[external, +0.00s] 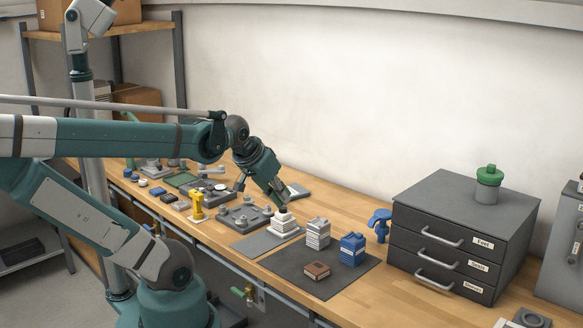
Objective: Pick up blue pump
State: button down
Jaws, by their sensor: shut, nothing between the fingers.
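A blocky blue unit with a pale mark (353,249) stands upright on the dark mat. A smaller, irregular blue piece (380,224) stands on bare wood behind it, beside the drawer cabinet. I cannot tell for certain which is the blue pump. My gripper (281,203) points down, shut and empty, just above a white stepped block (284,221), left of both blue things. Whether its tips touch the block cannot be told.
A white-grey ribbed block (317,233) and a brown block (316,271) share the dark mat (285,262). A dark drawer cabinet (455,185) with a green-topped part (488,182) stands right. The wall is behind.

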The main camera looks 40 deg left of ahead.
jog(key=c, duration=3.1)
grip_release()
jog(key=shift+c, duration=0.2)
jog(key=o, duration=1.2)
jog(key=shift+o, duration=0.2)
jog(key=w+d+r+m+g+h+p, duration=0.1)
jog(key=w+d+m+p, duration=0.15)
jog(key=w, duration=0.45)
jog(key=w+d+r+m+g+h+p, duration=0.1)
jog(key=w+d+m+p, duration=0.2)
jog(key=w, duration=0.4)
jog(key=shift+w+d+f+m+g+h+p, duration=0.35)
jog(key=shift+w+d+f+m+p, duration=0.4)
jog(key=shift+w+d+f, duration=1.1)
jog(key=shift+w+d+f+m+g+h+p, duration=0.2)
jog(key=shift+w+d+f+m+g+p, duration=0.3)
jog(key=shift+w+d+f+m, duration=1.35)
jog(key=shift+w+d+f+n+g+h+p, duration=0.2)
jog(key=shift+w+d+p, duration=0.7)
jog(key=shift+w, duration=1.95)
jog(key=shift+d+b, duration=0.25)
jog(key=shift+b, duration=0.1)
